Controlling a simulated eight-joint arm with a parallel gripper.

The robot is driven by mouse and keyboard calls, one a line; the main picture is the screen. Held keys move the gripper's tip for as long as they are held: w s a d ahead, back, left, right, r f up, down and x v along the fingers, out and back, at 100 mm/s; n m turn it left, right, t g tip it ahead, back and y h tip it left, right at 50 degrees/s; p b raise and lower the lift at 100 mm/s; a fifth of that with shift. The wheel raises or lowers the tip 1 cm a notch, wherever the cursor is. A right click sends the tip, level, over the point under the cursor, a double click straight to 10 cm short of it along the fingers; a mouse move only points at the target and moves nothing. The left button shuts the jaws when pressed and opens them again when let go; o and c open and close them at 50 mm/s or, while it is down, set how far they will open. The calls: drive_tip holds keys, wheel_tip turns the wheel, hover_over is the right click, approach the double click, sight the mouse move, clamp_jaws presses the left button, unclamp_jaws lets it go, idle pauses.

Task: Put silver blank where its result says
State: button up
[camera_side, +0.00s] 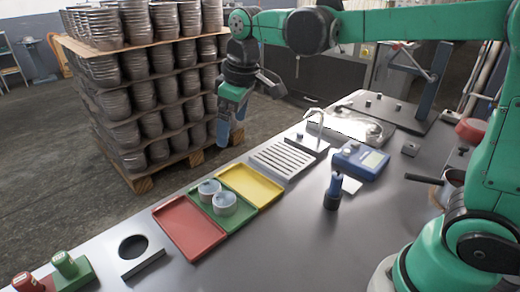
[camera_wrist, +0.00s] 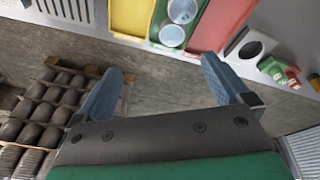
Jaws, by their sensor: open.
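Two round silver-blue pieces (camera_side: 224,203) sit side by side in the green tray (camera_side: 234,222); in the wrist view they show near the top edge (camera_wrist: 172,35). I cannot tell if either is the silver blank. The red tray (camera_side: 188,228) is left of the green one and the yellow tray (camera_side: 251,185) right of it. A blue meter with a screen (camera_side: 361,160) stands on the bench; its reading is too small to make out. My gripper (camera_side: 231,132) is open and empty, beyond the bench's far edge. Its blue fingers show apart in the wrist view (camera_wrist: 165,75).
A block with a round black hole (camera_side: 139,257) and green and red stamp-like pieces (camera_side: 65,264) are at the bench's left end. A slotted plate (camera_side: 283,158) and a blue-topped upright tool (camera_side: 333,190) stand right of the trays. A pallet of stacked metal pots (camera_side: 150,100) is behind.

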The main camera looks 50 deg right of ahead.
drive_tip(key=s+d+f+m+t, duration=0.3)
drive_tip(key=s+f+m+t, duration=0.1)
drive_tip(key=s, duration=0.7)
drive_tip(key=shift+d+m, duration=0.2)
drive_tip(key=shift+m, duration=0.5)
